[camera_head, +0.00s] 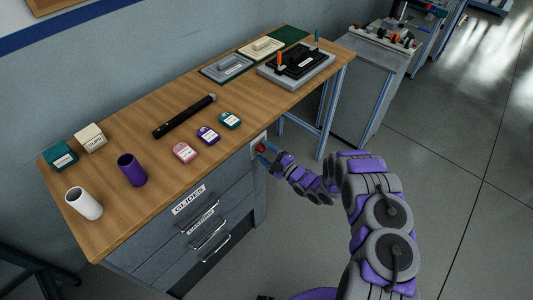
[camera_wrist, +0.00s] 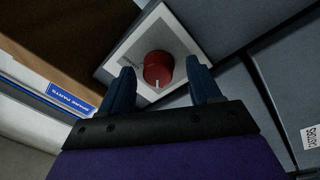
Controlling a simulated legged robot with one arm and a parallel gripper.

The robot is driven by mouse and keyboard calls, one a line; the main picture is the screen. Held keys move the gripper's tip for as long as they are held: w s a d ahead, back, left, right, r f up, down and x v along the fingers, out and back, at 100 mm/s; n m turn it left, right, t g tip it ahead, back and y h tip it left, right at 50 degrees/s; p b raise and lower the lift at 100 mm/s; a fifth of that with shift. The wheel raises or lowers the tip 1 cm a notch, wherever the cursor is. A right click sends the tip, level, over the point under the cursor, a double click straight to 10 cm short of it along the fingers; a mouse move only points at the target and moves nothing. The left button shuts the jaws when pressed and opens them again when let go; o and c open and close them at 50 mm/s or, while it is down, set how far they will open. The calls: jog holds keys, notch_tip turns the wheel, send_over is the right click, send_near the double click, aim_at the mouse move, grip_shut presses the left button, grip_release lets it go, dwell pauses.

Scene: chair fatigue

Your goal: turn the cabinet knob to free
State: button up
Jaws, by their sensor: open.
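The red cabinet knob (camera_wrist: 158,68) sits on a pale square plate (camera_wrist: 133,47) with small lettering, in the wrist view. A white mark shows on the knob's near edge; the lettering is too small to read surely. In the head view the knob (camera_head: 260,148) is at the upper right end of the cabinet (camera_head: 239,187), just under the tabletop. My gripper (camera_wrist: 162,85) is open, with one blue finger on each side of the knob. The fingers appear apart from it; contact cannot be told. In the head view my gripper (camera_head: 268,154) reaches the knob from the right.
The wooden tabletop (camera_head: 120,112) overhangs the cabinet. It holds a purple cup (camera_head: 132,170), a white cup (camera_head: 84,203), a black rod (camera_head: 185,116), small labelled boxes and trays. Drawer handles (camera_head: 204,222) protrude at the front. Open floor (camera_head: 440,200) lies to the right.

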jog(key=shift+d, duration=0.1)
jog(key=p+v, duration=0.2)
jog(key=v, duration=1.5)
jog(key=shift+s+d+f, duration=0.1)
jog(key=shift+f, duration=0.05)
